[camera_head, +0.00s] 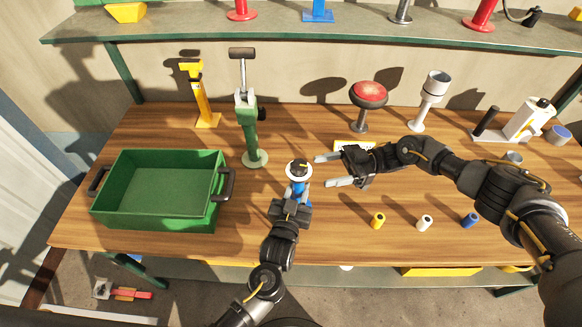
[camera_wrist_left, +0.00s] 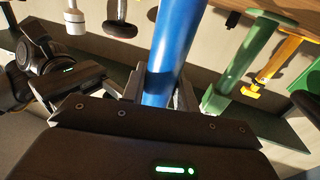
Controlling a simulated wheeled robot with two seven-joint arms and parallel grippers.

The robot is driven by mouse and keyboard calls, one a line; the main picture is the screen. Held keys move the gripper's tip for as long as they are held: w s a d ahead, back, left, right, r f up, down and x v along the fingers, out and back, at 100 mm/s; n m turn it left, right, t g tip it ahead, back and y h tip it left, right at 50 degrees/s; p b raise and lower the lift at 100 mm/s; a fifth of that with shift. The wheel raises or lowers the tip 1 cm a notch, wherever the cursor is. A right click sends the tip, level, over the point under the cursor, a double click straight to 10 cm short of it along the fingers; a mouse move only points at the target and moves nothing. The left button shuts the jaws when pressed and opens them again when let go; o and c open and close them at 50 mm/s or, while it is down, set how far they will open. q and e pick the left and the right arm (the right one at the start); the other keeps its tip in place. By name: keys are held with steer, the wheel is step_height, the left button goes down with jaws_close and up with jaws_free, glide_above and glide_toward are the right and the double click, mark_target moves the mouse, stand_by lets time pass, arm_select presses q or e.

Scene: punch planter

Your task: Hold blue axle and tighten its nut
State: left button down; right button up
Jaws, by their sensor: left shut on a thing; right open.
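The blue axle (camera_head: 298,189) stands roughly upright near the middle of the table, with a white round flange and a dark top that I take to be the nut (camera_head: 298,165). My left gripper (camera_head: 291,207) is shut on the axle from the front. In the left wrist view the blue shaft (camera_wrist_left: 178,50) rises between the left fingers (camera_wrist_left: 160,95). My right gripper (camera_head: 338,171) is open and empty, to the right of the axle top, its fingers pointing left toward it and apart from it. The lower part of the axle is hidden by my left gripper.
A green crate (camera_head: 100,215) stands at left. Behind are a green tool (camera_head: 250,130), a yellow tool (camera_head: 200,100), a red-topped stand (camera_head: 368,95) and a grey stand (camera_head: 430,100). Small yellow (camera_head: 377,220), white (camera_head: 424,223) and blue (camera_head: 469,219) cylinders stand at front right.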

mark_target(290, 169)
steer(key=shift+n+h, duration=0.3)
steer(key=shift+h, duration=0.1)
steer(key=a, duration=0.3)
steer(key=s+a+r, duration=0.1)
steer(key=a, duration=0.5)
steer(key=shift+s+a+r, duration=0.2)
steer(key=shift+a+r, duration=0.2)
steer(key=c, duration=1)
steer(key=m+t, duration=0.2)
steer(key=t, duration=0.1)
steer(key=shift+f+y, duration=0.1)
steer(key=shift+y, duration=0.3)
steer(key=shift+w+m+t, duration=0.25)
steer(key=shift+m+t, duration=0.8)
steer(key=shift+t, duration=0.5)
steer(key=shift+w+m+t, duration=0.2)
steer(key=shift+m+t, duration=0.85)
steer(key=shift+t, duration=0.5)
steer(key=shift+t, duration=0.3)
